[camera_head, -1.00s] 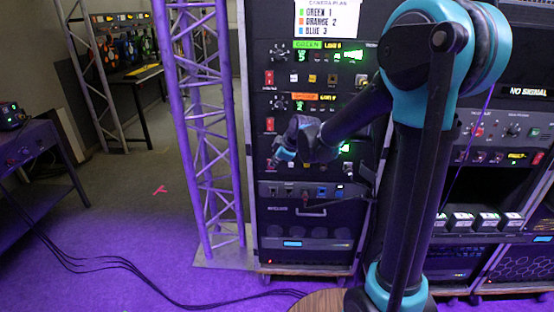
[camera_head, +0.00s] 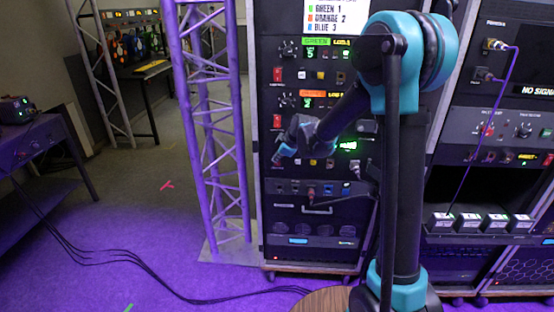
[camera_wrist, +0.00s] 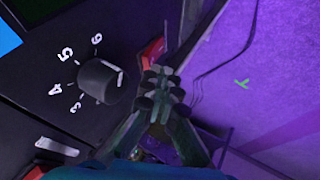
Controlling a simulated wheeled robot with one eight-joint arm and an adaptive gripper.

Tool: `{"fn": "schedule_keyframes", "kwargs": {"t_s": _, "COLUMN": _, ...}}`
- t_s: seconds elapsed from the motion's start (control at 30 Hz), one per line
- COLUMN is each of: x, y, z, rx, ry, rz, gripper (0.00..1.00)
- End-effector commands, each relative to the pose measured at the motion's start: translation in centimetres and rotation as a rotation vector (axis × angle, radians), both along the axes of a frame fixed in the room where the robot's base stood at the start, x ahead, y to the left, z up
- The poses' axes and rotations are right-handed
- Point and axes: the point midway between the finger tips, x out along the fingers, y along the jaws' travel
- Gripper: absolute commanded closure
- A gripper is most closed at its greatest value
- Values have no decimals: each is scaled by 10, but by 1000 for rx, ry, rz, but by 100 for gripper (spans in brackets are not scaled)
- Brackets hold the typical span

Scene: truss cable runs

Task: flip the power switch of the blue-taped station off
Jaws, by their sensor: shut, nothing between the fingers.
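The rack (camera_head: 262,215) holds stacked stations with green tape (camera_head: 316,42) and orange tape (camera_head: 313,94). The third station lies below them, mostly behind my arm; its tape is hidden in the head view. A blue patch (camera_wrist: 8,38) shows at the upper left corner of the wrist view. My gripper (camera_head: 283,152) is shut and empty at that third station's left side. In the wrist view my fingertips (camera_wrist: 163,82) are close beside a red switch (camera_wrist: 150,52), partly covering it. I cannot tell whether they touch, or the switch's position. A numbered black knob (camera_wrist: 102,80) is left of the fingers.
A purple-lit truss tower (camera_head: 215,130) stands just left of the rack. Another rack with a patch cable (camera_head: 484,130) is at right. Black cables (camera_head: 120,285) cross the floor. A side table (camera_head: 40,140) stands at far left.

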Motion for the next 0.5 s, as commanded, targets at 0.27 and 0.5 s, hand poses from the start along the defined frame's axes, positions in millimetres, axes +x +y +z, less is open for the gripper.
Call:
{"fn": "schedule_keyframes", "kwargs": {"t_s": 0.27, "x": 11, "y": 0, "z": 3, "rx": -1, "ry": 10, "rz": 0, "gripper": 100}}
{"fn": "schedule_keyframes", "kwargs": {"t_s": 0.5, "x": 10, "y": 0, "z": 3, "rx": -1, "ry": 9, "rz": -1, "gripper": 100}}
